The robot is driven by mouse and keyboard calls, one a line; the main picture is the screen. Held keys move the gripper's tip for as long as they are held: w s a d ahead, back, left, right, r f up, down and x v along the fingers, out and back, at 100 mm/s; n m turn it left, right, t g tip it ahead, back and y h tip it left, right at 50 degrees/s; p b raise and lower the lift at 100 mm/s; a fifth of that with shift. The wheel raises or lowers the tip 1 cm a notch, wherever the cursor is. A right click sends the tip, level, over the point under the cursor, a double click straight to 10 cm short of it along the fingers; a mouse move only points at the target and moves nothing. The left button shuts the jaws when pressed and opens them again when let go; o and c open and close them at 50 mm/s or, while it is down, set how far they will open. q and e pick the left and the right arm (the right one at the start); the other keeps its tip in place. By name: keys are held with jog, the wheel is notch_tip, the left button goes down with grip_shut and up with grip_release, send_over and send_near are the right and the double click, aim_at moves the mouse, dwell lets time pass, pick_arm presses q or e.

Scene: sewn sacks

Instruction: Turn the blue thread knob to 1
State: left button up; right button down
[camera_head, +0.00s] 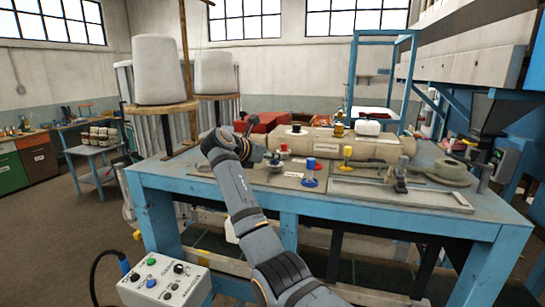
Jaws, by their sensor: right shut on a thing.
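The blue thread knob (309,172) stands upright on the blue table, a blue piece with a red top and a round blue foot. Its markings are too small to read. My right arm reaches up from the bottom middle. Its gripper (262,153) is to the left of the blue knob and apart from it. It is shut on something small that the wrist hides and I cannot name. A red-topped knob (284,149) is just right of the gripper, and a yellow knob (347,154) stands farther right. My left gripper is not in view.
The blue table (330,213) carries a long tan sack (385,147), a red box (265,121) and a metal tray (400,195) at the right. Large white thread cones (159,71) stand at the back left. A control box (163,281) is at the bottom left.

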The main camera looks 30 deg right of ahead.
jog(key=shift+w+r+m+g+h, duration=0.15)
jog(key=shift+m+g+h, duration=0.15)
jog(key=shift+m+g, duration=1.1)
jog(key=shift+g, duration=0.4)
jog(key=c, duration=1.1)
grip_release()
jog(key=shift+a, duration=0.1)
jog(key=shift+c, duration=0.2)
jog(key=shift+w+f+n+t, duration=0.15)
jog(key=shift+f+n+t, duration=0.15)
jog(key=shift+t, duration=0.2)
